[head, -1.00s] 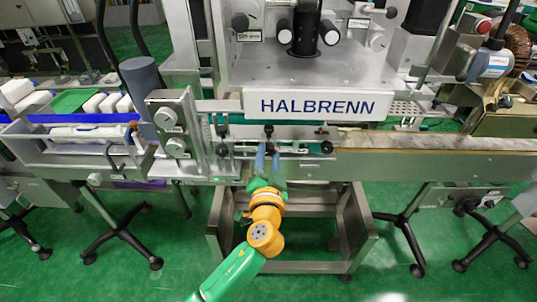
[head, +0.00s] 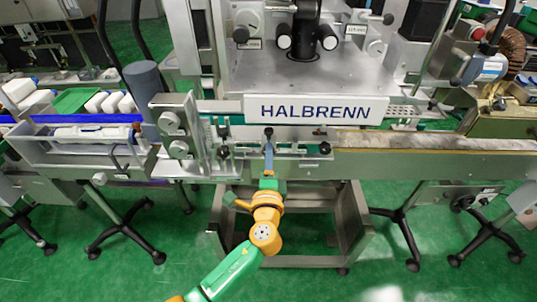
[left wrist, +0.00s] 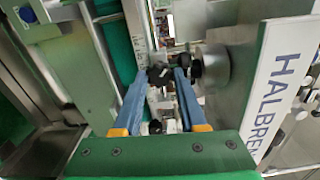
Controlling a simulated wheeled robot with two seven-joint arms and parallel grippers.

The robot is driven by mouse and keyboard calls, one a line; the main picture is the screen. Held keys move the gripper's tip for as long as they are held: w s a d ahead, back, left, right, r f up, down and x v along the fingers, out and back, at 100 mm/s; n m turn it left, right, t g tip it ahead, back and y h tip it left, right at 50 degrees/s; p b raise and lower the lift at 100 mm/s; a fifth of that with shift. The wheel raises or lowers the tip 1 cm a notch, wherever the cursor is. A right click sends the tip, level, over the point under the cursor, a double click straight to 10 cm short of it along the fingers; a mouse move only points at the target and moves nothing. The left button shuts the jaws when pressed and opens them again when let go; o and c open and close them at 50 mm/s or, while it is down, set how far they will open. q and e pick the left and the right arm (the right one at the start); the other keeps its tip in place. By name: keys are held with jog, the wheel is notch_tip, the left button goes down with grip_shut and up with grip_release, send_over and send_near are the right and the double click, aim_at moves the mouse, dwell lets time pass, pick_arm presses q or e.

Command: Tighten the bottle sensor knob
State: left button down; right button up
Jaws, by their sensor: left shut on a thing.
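My left gripper (head: 268,146) reaches up from below to the front of the conveyor, under the HALBRENN sign. In the left wrist view, its two blue fingers (left wrist: 160,74) are on either side of a small black knob (left wrist: 160,77), shut on it. In the head view a small black knob (head: 268,131) shows just above the fingertips; I cannot tell if it is the gripped one. My right gripper is not in view.
Other black knobs sit at the left (head: 223,152) and right (head: 325,147) on the conveyor front. The HALBRENN sign (head: 316,109) hangs above. A grey cylinder (head: 143,78) stands left. Below is an open metal frame (head: 352,230) on green floor.

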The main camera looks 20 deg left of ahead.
pick_arm(q)
jog(key=shift+m+p, duration=1.7)
jog(key=shift+m, duration=3)
jog(key=shift+f, duration=0.1)
jog(key=shift+c, duration=2.3)
grip_release()
jog(key=v, duration=0.7)
jog(key=shift+b, duration=0.35)
